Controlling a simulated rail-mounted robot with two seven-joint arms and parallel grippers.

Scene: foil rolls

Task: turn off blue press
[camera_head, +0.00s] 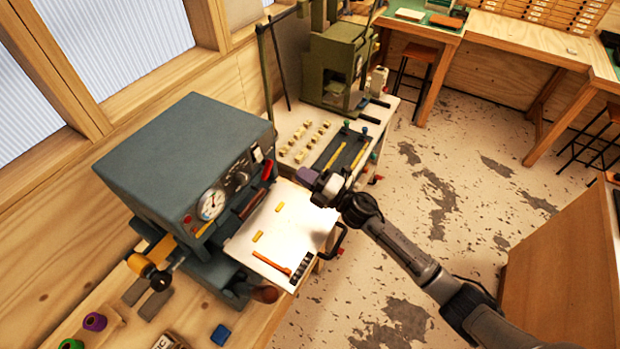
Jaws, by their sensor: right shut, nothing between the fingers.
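The blue-grey press (185,150) stands on the wooden bench at the left. Its front carries a round gauge (212,204), dark knobs (238,179), a small pale switch or plate (257,154) and a red-tipped handle (267,170). A white plate (270,238) extends from its front with small yellow pieces and an orange tool on it. My right gripper (312,181) is shut and empty. It appears above the plate's far right corner, apart from the press front. Whether it touches anything cannot be told. My left gripper is not in view.
A green press (335,62) stands on a white-topped table behind, with rows of small pale pieces (308,138). Thread spools (94,321) and a blue block (220,335) are on the near bench. A wooden cabinet (560,260) is at right; worn floor lies between.

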